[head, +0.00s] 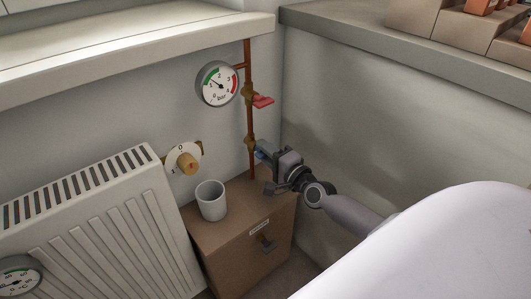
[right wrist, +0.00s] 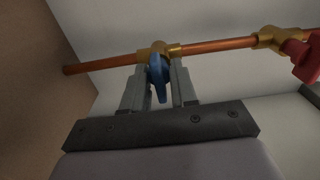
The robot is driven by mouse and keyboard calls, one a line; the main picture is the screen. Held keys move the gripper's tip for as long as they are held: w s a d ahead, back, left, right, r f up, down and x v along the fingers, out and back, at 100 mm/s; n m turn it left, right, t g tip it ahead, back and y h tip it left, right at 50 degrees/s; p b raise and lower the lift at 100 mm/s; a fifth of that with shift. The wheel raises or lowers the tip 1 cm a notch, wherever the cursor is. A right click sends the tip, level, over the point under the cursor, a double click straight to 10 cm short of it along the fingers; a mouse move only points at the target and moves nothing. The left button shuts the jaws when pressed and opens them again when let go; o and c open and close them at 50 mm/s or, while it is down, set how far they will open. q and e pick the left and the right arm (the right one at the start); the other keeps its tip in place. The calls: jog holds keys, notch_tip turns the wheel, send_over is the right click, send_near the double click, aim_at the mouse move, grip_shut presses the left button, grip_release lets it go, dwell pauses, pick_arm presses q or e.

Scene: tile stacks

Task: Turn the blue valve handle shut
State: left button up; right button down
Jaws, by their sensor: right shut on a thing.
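The blue valve handle (head: 262,148) sits on the lower brass valve of the upright copper pipe (head: 251,162) in the corner. In the right wrist view the blue handle (right wrist: 157,78) stands between the two grey fingers, pointing across the pipe toward the palm. My right gripper (head: 268,157) reaches in from the right and is shut on this handle. The fingers hide part of the handle in the head view. My left gripper is not in view.
A red valve handle (head: 263,101) and a pressure gauge (head: 217,84) are higher on the pipe. A white cup (head: 211,201) stands on the brown cabinet (head: 235,239) below. A yellow knob (head: 188,164) and a radiator (head: 95,225) are left. A ledge (head: 400,50) runs right.

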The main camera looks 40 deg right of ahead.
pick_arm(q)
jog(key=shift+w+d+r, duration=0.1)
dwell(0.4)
pick_arm(e)
jog(key=c, duration=1)
grip_release()
jog(key=shift+o, duration=0.2)
jog(key=shift+s, duration=0.15)
jog(key=shift+s, duration=0.3)
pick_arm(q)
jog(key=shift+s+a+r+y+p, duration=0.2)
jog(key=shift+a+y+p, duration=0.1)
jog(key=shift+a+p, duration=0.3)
pick_arm(e)
jog(key=s, duration=0.6)
jog(key=shift+s+d, duration=0.15)
jog(key=shift+d, duration=0.15)
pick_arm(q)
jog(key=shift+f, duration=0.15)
